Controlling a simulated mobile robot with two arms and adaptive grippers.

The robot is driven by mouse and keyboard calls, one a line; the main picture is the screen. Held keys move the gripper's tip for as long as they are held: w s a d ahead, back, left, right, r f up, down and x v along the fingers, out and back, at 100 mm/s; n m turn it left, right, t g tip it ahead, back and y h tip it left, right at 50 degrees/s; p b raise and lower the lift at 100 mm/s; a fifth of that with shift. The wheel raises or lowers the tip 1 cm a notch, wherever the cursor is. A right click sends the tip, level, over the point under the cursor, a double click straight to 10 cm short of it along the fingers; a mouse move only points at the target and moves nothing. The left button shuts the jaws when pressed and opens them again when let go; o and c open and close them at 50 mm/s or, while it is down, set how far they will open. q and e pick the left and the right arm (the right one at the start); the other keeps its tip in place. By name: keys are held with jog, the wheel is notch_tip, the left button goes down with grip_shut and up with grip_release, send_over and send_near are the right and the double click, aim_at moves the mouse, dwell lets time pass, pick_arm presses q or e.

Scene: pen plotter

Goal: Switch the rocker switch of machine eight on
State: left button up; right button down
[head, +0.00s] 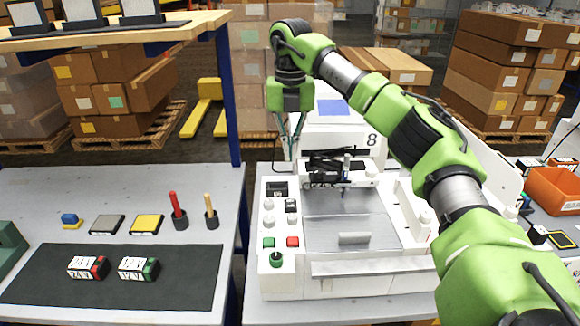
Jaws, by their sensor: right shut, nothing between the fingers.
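Machine eight (350,285) is a white pen plotter with a black "8" on its back part. Its control panel is on the left side. A small dark switch with a light mark, which looks like the rocker switch (291,205), sits right of a white knob on the panel; its position is too small to tell. My right gripper (292,158) points down above the back end of the panel, behind the switch and apart from it. Its thin fingers are shut and empty. My left gripper is out of view.
The panel also carries a black display (277,189), a green button (268,242), a red button (292,242) and a green-black knob (276,260). A left table (120,180) holds pens and blocks. An orange bin (555,188) stands at the right.

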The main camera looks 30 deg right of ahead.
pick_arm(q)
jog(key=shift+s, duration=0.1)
pick_arm(e)
jog(key=shift+a+r, duration=0.1)
jog(key=shift+r, duration=0.15)
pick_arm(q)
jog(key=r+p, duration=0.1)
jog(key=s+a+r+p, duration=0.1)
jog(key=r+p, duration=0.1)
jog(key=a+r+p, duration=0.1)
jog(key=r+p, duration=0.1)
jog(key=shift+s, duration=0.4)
pick_arm(e)
jog(key=s+m, duration=0.1)
jog(key=m, duration=1.1)
jog(key=s+a+m+t+h, duration=0.1)
jog(key=m, duration=1.1)
jog(key=s+m+t, duration=0.1)
jog(key=m, duration=1)
jog(key=shift+s+a+r+m, duration=0.15)
jog(key=shift+a+r+m, duration=0.15)
jog(key=shift+a+m, duration=0.1)
